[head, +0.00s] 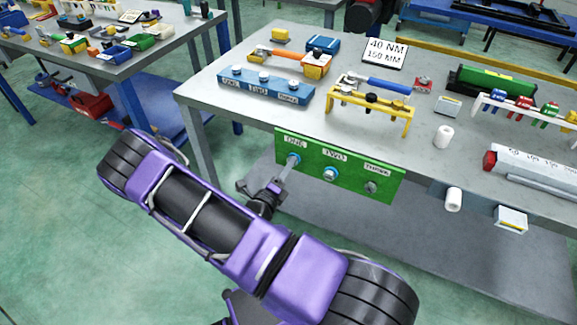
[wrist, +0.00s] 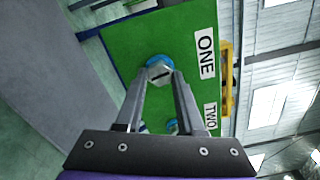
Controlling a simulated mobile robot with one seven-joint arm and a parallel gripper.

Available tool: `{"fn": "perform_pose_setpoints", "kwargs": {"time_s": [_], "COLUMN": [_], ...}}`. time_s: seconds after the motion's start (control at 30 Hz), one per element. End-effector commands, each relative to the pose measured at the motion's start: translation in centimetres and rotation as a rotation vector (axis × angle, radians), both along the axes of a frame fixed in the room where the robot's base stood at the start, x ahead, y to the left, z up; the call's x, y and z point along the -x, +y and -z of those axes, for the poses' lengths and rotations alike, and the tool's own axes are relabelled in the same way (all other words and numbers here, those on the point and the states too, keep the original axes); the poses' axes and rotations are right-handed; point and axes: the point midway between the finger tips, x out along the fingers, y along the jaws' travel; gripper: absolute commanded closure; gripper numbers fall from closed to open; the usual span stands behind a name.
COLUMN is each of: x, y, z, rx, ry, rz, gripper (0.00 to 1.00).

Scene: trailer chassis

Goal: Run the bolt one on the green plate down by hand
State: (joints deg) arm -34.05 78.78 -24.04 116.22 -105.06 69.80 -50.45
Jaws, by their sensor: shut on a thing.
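The green plate (head: 351,178) hangs upright on the table's front edge, with labels ONE, TWO and THREE. My gripper (head: 290,166) reaches up to bolt one (head: 293,158) at the plate's left end. In the wrist view my gripper (wrist: 160,82) is shut on bolt one (wrist: 158,68), its fingertips on either side of the silver head. A blue ring shows around the bolt against the green plate (wrist: 140,40). How far the bolt stands out from the plate is hard to tell. Bolt two (head: 330,173), with a blue ring, and grey bolt three (head: 371,187) sit to the right.
The grey table (head: 215,85) carries a blue rack (head: 265,87), a yellow stand (head: 370,102), a blue-handled wrench (head: 385,85) and a 40 NM 150 MM sign (head: 385,53). White cylinders (head: 454,199) are at its right front. Open floor lies at the left.

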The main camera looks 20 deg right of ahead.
Motion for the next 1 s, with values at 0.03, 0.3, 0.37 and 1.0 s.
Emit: {"fn": "perform_pose_setpoints", "kwargs": {"time_s": [0.03,0.3,0.37,1.0], "x": [0.1,0.05,0.04,0.06], "y": [0.25,0.3,0.31,0.32], "z": [0.14,0.17,0.18,0.26], "rx": [-0.029,-0.188,-0.223,-0.597], "ry": [-0.029,-0.231,-0.276,-0.755], "rz": [-0.003,-0.003,-0.003,0.0], "gripper": [1.0,1.0,1.0,1.0]}}
